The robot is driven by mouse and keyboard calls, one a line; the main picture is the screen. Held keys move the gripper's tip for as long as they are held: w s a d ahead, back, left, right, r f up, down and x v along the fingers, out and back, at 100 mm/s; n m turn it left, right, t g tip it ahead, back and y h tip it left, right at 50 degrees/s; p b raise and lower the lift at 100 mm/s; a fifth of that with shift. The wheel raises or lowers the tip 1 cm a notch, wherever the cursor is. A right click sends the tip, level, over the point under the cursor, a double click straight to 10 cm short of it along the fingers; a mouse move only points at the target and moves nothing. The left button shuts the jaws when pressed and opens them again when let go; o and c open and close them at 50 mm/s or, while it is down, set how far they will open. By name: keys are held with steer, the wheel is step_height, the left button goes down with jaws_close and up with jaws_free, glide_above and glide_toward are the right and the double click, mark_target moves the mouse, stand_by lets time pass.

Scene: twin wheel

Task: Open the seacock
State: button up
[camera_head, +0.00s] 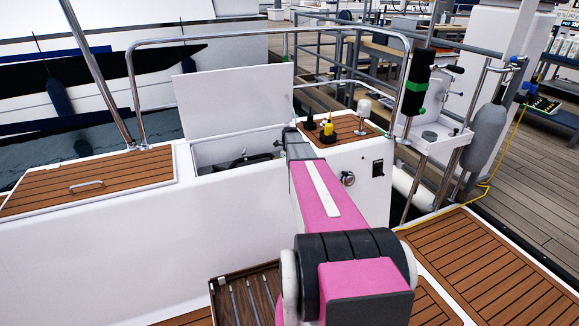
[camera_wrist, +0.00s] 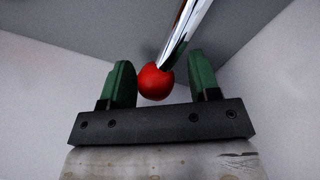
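In the wrist view, a red ball knob (camera_wrist: 156,82) sits at the end of a shiny metal rod (camera_wrist: 184,36) that runs up to the top edge. My gripper (camera_wrist: 163,78) is open, with its two green fingers on either side of the knob. The knob is closer to the left finger; I cannot tell whether they touch. In the head view, my pink arm reaches toward an open white locker (camera_head: 235,153) whose lid (camera_head: 236,98) stands raised. The gripper and the knob are hidden in the head view, and the rest of the seacock is not visible.
Pale walls surround the gripper in the wrist view. Right of the locker opening, a teak-topped panel (camera_head: 345,130) carries several knobs and levers. A steel rail (camera_head: 260,34) arches over the locker. A teak hatch (camera_head: 90,182) lies to the left.

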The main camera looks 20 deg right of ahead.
steer(key=c, duration=0.9)
steer(key=shift+r, duration=0.15)
steer(key=w+r+g, duration=0.1)
steer(key=g, duration=0.1)
steer(key=r+g, duration=0.1)
steer(key=g, duration=0.1)
steer(key=shift+w+r, duration=0.35)
steer(key=shift+w, duration=0.05)
steer(key=shift+w+r+g, duration=0.4)
steer(key=shift+r+g, duration=0.15)
steer(key=shift+g, duration=0.3)
steer(key=shift+w+r+g, duration=0.35)
steer(key=shift+r+g, duration=0.15)
steer(key=shift+g, duration=0.35)
steer(key=shift+a, duration=0.1)
steer(key=o, duration=1.3)
steer(key=shift+c, duration=0.2)
